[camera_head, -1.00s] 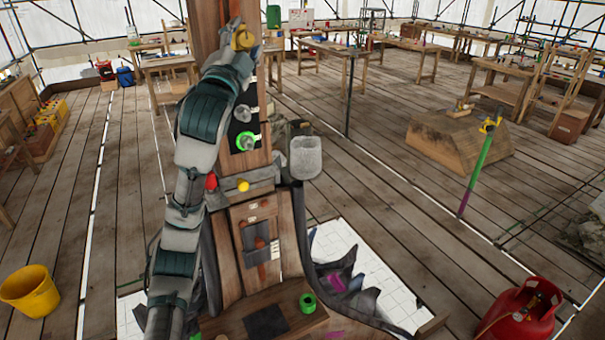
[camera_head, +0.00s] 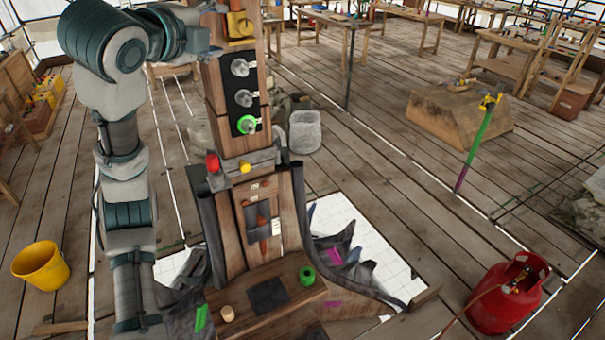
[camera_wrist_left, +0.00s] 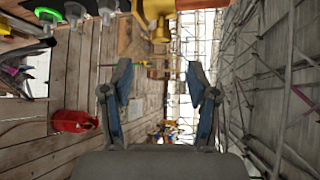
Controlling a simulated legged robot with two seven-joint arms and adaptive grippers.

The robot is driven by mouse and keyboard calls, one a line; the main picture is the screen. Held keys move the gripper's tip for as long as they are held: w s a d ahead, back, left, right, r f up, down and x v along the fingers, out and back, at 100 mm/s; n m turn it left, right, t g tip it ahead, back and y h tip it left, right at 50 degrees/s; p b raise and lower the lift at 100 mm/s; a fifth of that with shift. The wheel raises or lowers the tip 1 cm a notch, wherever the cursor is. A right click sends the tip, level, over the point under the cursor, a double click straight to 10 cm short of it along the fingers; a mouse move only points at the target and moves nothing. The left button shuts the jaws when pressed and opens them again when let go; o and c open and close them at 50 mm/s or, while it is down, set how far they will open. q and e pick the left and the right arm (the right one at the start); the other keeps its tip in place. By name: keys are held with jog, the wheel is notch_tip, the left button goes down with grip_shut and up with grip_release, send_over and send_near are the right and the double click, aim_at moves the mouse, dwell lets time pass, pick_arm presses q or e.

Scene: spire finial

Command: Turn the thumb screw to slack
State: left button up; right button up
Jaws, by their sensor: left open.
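A wooden post stands in the head view with a yellow fitting (camera_head: 240,25) near its top; the yellow fitting also shows at the top of the left wrist view (camera_wrist_left: 157,18). A yellow knob (camera_head: 245,167) and a red knob (camera_head: 212,163) sit on a grey bracket lower down. I cannot tell for certain which of these is the thumb screw. My left gripper (camera_wrist_left: 160,68) is open and empty, its two blue-grey fingers apart, with the yellow fitting beyond its tips and above them in the picture. In the head view its fingers are not clearly seen. My right gripper is not in view.
A black panel on the post carries silver knobs (camera_head: 240,68), the lowest (camera_head: 248,124) with a green ring. A green ring (camera_head: 307,275) and a wooden peg (camera_head: 227,313) are on the base ledge. A yellow bucket (camera_head: 41,265) and a red gas cylinder (camera_head: 510,292) stand on the floor.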

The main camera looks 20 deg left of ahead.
pick_arm(q)
jog(key=a+b+v, duration=0.1)
jog(key=v, duration=0.5)
jog(key=w+d+f+g, duration=0.1)
jog(key=w+d+f, duration=0.2)
jog(key=w+f, duration=0.55)
jog(key=w+d+f+n+g, duration=0.1)
jog(key=w+f, duration=0.3)
jog(key=f, duration=0.6)
jog(key=w+d+f+n+g+h+b, duration=0.1)
jog(key=w+f, duration=0.4)
jog(key=f, duration=0.6)
jog(key=w+d+f+n+g+b, duration=0.1)
jog(key=w+d+f, duration=0.3)
jog(key=f, duration=0.6)
jog(key=shift+w+d+f+n+g+h, duration=0.3)
jog(key=shift+w+f+n+h, duration=0.1)
jog(key=shift+w+n, duration=0.35)
jog(key=shift+s, duration=0.1)
